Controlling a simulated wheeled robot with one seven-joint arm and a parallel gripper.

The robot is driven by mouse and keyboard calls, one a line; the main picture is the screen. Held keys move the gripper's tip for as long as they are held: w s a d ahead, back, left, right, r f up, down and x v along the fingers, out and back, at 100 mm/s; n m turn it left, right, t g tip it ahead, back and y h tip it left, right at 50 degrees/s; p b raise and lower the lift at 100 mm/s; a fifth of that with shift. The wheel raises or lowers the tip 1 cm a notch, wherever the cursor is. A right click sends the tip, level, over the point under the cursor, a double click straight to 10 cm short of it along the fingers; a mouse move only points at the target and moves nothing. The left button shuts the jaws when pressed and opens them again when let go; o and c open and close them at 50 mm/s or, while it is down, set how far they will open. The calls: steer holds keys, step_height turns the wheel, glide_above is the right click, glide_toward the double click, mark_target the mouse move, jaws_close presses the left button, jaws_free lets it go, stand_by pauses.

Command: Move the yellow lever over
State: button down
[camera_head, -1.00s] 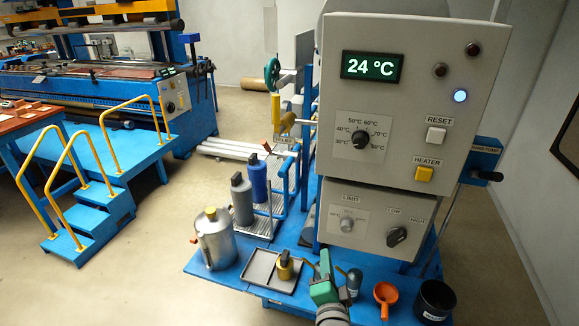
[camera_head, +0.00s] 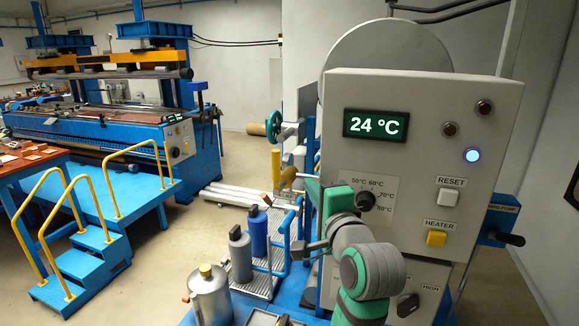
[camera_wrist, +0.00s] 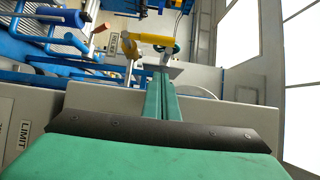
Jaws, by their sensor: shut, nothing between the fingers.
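Two yellow handles stand near the left side of the grey control cabinet. One is a bright yellow upright handle (camera_head: 275,164), also in the wrist view (camera_wrist: 158,39). The other is a darker ochre handle (camera_head: 287,178) on a thin rod, also in the wrist view (camera_wrist: 130,46). I cannot tell which is the task's lever. My gripper (camera_wrist: 162,80) has its green fingers shut together and empty. In the wrist view they point towards the handles, which appear beyond the fingertips, apart from them. In the head view my arm covers the cabinet's lower left part.
The control cabinet (camera_head: 445,110) stands close beside my arm. A teal handwheel (camera_head: 272,125) is behind the handles. Blue rails (camera_head: 285,225), a blue bottle (camera_head: 257,230), a grey bottle (camera_head: 240,255) and a metal can (camera_head: 209,293) stand to the left.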

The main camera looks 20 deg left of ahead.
mark_target(279, 170)
steer(key=s+a+x, duration=0.1)
steer(key=a+x, duration=0.1)
steer(key=x, duration=1.1)
steer(key=shift+s+a+r, duration=0.15)
steer(key=shift+s+a, duration=0.05)
steer(key=shift+a, duration=0.05)
